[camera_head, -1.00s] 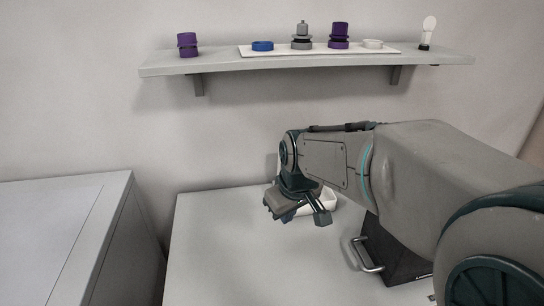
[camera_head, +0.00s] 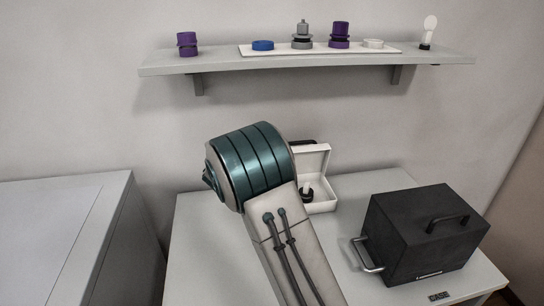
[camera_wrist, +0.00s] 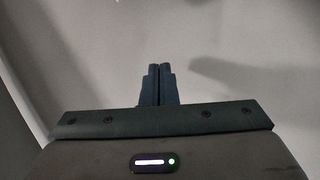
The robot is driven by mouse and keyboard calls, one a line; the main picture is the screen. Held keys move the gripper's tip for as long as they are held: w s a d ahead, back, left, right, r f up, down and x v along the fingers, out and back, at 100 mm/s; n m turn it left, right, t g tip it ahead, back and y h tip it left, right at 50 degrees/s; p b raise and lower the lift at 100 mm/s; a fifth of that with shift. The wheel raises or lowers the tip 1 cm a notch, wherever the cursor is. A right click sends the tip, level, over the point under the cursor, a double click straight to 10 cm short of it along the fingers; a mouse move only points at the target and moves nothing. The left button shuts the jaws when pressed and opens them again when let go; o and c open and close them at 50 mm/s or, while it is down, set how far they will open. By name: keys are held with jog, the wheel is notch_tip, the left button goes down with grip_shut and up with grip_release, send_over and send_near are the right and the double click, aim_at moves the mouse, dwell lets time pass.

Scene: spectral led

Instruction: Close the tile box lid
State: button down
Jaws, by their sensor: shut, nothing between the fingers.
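The tile box is a small white box (camera_head: 322,207) on the light table, right of my arm in the head view. Its lid (camera_head: 314,158) stands open, raised at the back. A small dark and white item (camera_head: 307,191) shows at the box. My arm covers the box's left part. My gripper (camera_wrist: 160,70) shows in the wrist view with its two dark fingers together and nothing between them. A plain grey surface with a soft shadow lies beyond the fingertips. In the head view my gripper is hidden behind my arm, so its distance from the lid cannot be told.
A black case (camera_head: 425,235) with handles stands on the table (camera_head: 200,235) right of the box. A wall shelf (camera_head: 300,64) above holds purple, blue, grey and white pieces and a small bulb. A grey cabinet (camera_head: 60,235) stands at the left.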

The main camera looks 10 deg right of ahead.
notch_tip(320, 180, down, 5)
jog(key=s+a+g+h, duration=0.1)
jog(key=s+g+h, duration=0.1)
jog(key=h, duration=0.4)
jog(key=w+d+p, duration=0.1)
jog(key=w+d, duration=0.1)
jog(key=d, duration=0.5)
jog(key=shift+d+r+h+p, duration=0.25)
jog(key=shift+r+h+p, duration=0.05)
jog(key=shift+p, duration=0.05)
jog(key=shift+s, duration=0.1)
